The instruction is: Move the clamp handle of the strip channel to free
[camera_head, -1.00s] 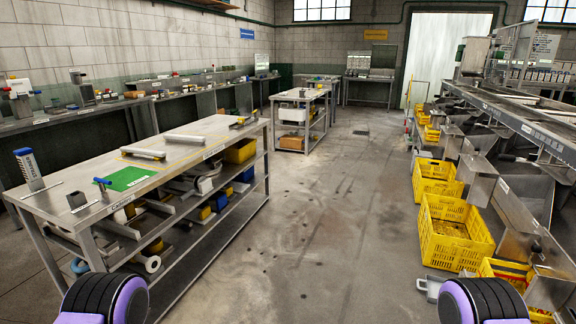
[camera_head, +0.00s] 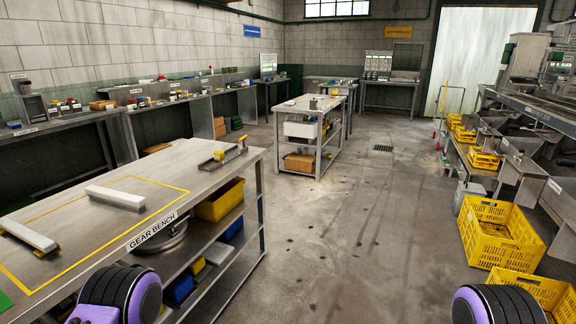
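I cannot make out for certain which thing is the strip channel. A low grey metal fixture (camera_head: 222,155) with a small yellow upright part and a dark part sits at the far right corner of the gear bench (camera_head: 190,150). It is too small to tell whether it has a clamp handle or how that is set. Neither of my grippers is in view. Only purple and black parts of my two arms show at the bottom edge, left and right of the middle.
Two pale bars, one nearer (camera_head: 28,236) and one farther (camera_head: 115,196), lie on the gear bench by a yellow outline. A second bench (camera_head: 305,106) stands beyond. Yellow crates (camera_head: 497,238) line the right side. The floor aisle (camera_head: 345,220) between is clear.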

